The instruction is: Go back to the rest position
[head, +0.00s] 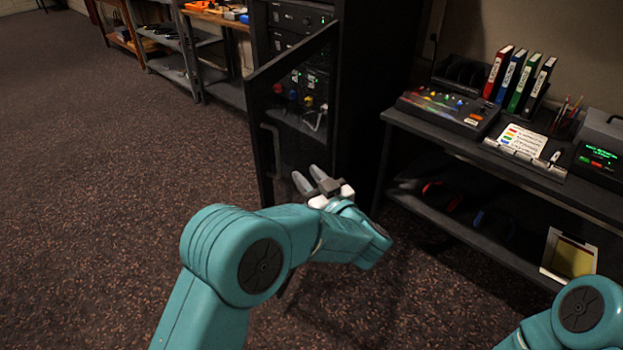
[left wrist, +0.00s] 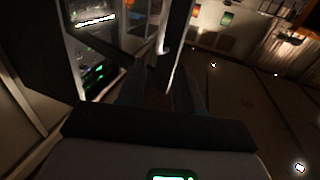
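My left gripper (head: 310,182) is in front of the open dark door (head: 262,130) of the black equipment rack (head: 375,90), near the door's lower part. Its two fingers stand apart. In the left wrist view the fingers (left wrist: 160,78) also show apart, with a pale upright edge just beyond them. I see nothing clearly held. I cannot tell whether the fingers touch the door. Of my right arm, only a teal joint shows at the lower right in the head view; its gripper is out of view.
A dark desk (head: 455,143) at right carries a mixer (head: 447,108), several binders (head: 518,80), a card with coloured marks (head: 522,140) and a green-lit display (head: 598,157). A yellow-faced box (head: 570,256) is below. Shelves (head: 190,62) stand at the back. The carpet (head: 110,180) at left is clear.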

